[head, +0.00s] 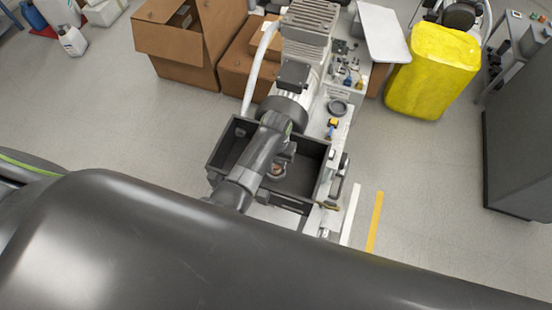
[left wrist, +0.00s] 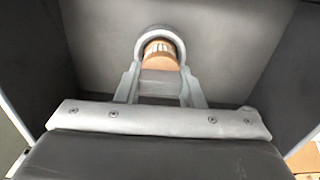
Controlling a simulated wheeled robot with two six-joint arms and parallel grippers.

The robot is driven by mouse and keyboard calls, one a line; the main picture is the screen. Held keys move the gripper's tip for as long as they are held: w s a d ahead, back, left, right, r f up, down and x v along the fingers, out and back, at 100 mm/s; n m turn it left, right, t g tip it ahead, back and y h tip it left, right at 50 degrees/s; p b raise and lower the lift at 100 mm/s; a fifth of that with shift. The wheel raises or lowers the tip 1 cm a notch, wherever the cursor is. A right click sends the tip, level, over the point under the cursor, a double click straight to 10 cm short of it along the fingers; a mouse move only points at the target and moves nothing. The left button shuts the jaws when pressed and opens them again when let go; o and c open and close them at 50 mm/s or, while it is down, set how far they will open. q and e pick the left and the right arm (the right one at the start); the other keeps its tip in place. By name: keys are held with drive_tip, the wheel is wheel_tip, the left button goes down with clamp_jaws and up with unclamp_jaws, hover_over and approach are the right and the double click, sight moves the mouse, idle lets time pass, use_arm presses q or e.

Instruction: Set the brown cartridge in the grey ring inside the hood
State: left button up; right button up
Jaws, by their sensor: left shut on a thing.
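The hood is a dark open-topped box (head: 222,150) in the middle of the head view. My left gripper (head: 281,160) reaches down into it, partly hidden by my own arm. In the left wrist view, my left gripper (left wrist: 160,72) is shut on the brown cartridge (left wrist: 159,50), which has a pale ribbed band. The grey ring (left wrist: 144,38) curves around the far end of the cartridge against the hood's grey inner surface. The cartridge lines up with the ring; I cannot tell how deep it sits. My right gripper is not in view.
The hood's walls stand close on both sides of the gripper. A compressor motor (head: 305,45) stands behind the hood, with a white panel of fittings (head: 345,85) to its right. Cardboard boxes (head: 178,55) and a yellow bin (head: 430,70) stand farther back.

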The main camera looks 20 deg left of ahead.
use_arm(q)
drive_tip(key=shift+f+b, duration=0.4)
drive_tip(key=shift+f, duration=0.25)
drive_tip(key=o, duration=0.7)
drive_tip(key=shift+r, duration=0.1)
drive_tip(key=shift+r, duration=0.1)
wheel_tip(320, 180, up, 11)
drive_tip(key=p, duration=1.2)
drive_tip(key=shift+p, duration=0.3)
drive_tip(key=shift+a, duration=0.15)
